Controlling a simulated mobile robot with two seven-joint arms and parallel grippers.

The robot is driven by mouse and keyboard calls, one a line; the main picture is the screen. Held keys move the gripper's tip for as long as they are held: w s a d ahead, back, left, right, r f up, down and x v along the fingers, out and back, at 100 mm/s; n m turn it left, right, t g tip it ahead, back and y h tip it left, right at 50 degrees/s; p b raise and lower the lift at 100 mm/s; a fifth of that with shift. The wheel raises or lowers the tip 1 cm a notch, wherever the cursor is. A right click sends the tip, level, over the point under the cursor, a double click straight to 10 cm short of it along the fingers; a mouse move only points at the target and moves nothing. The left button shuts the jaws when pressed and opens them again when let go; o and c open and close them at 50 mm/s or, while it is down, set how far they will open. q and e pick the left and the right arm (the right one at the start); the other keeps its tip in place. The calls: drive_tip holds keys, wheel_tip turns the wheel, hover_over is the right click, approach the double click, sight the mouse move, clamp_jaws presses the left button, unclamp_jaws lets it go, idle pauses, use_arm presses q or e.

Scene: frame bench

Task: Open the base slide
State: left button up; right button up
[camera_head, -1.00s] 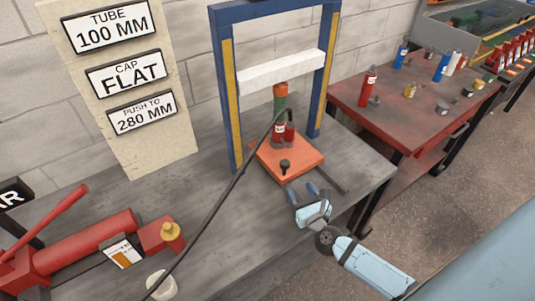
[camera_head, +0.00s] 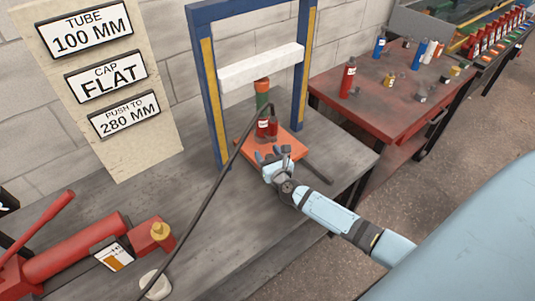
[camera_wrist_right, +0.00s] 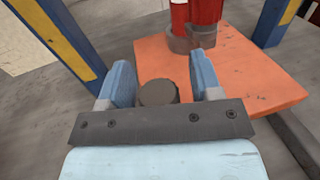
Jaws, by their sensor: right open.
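The base slide is an orange plate (camera_head: 290,146) on the bench under the blue press frame (camera_head: 209,85). It also shows in the right wrist view (camera_wrist_right: 245,75). A dark round knob (camera_wrist_right: 157,93) stands at its near edge. My right gripper (camera_head: 273,155) is at the plate's near edge. In the right wrist view its two blue fingers (camera_wrist_right: 160,80) are open, one on each side of the knob, with gaps. Whether they touch it is not clear. A red cylinder (camera_wrist_right: 197,15) stands on the plate behind the knob. My left gripper is not in view.
A black hose (camera_head: 208,195) runs from the press across the grey bench (camera_head: 190,205). A red pump (camera_head: 80,250) lies at the front left. A dark rail (camera_head: 318,174) sticks out right of the plate. A red table (camera_head: 370,105) with bottles stands to the right.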

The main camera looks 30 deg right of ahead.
drive_tip(key=shift+c, duration=0.2)
clamp_jaws()
drive_tip(key=shift+s+f, duration=0.1)
drive_tip(key=shift+s, duration=0.7)
drive_tip(key=s, duration=0.4)
drive_tip(key=s+b, duration=0.1)
drive_tip(key=s, duration=0.3)
drive_tip(key=s+d+b, duration=0.1)
drive_tip(key=s, duration=0.4)
drive_tip(key=shift+d, duration=0.1)
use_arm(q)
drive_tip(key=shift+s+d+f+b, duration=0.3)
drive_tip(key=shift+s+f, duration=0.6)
use_arm(e)
drive_tip(key=shift+s, duration=1)
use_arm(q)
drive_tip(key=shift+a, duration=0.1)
use_arm(e)
drive_tip(key=shift+o, duration=0.2)
unclamp_jaws()
